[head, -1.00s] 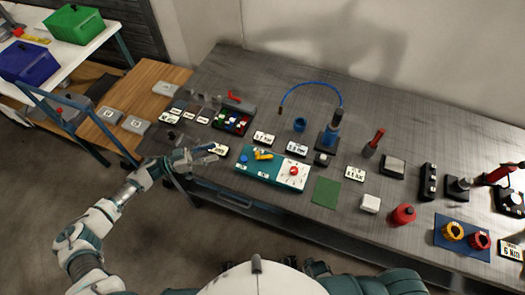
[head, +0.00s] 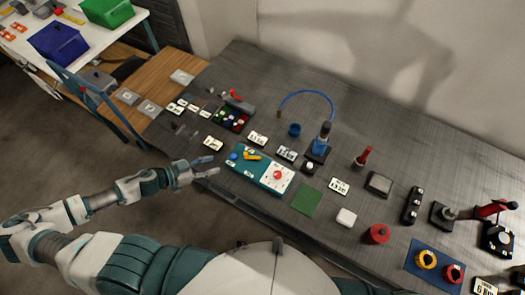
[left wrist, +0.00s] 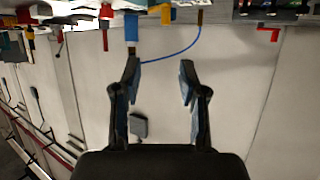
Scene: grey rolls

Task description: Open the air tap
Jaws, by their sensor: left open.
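A teal control box (head: 247,178) with a white panel stands near the front edge of the table in the head view. On it are a yellow lever (head: 252,156), which may be the air tap's handle, a blue button (head: 233,156) and a red knob (head: 278,174). My left gripper (head: 214,167) is open and empty, just left of the box and apart from it, near the table's front edge. In the left wrist view, the open fingers (left wrist: 159,68) have nothing between them; the table items appear upside down along the top. My right gripper is out of view.
A label card (head: 213,143) lies just behind my left gripper. A green mat (head: 306,198) and white block (head: 346,217) lie to the right. A red-handled device (head: 492,208) is at far right.

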